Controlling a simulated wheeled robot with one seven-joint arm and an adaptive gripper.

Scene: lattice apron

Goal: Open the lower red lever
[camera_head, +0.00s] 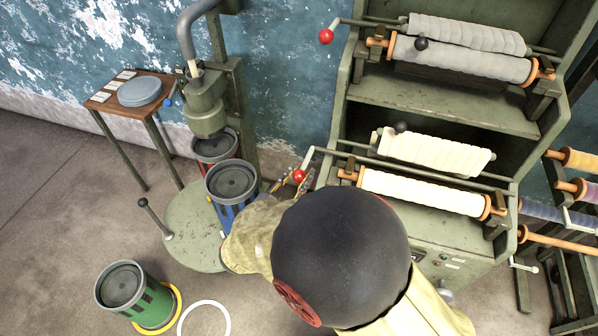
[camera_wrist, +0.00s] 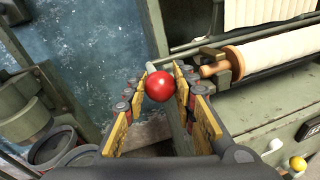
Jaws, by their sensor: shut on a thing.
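The lower red lever is a pale rod with a red ball knob (camera_head: 299,175), at the left side of the green rack's lower roller. In the wrist view its red ball (camera_wrist: 159,86) sits between my two yellow-padded fingers, near their tips. My gripper (camera_head: 295,182) is shut on this ball. In the head view my dark round arm joint and pale sleeve hide most of the gripper. The upper red lever (camera_head: 326,36) stands apart at the rack's upper left, untouched.
The green rack (camera_head: 440,95) bears pale rolls on two levels. Left of my gripper are a green press (camera_head: 207,105) and a blue-banded canister (camera_head: 232,185). A green canister (camera_head: 125,288) stands on the floor. Thread spools (camera_head: 580,160) are at the right.

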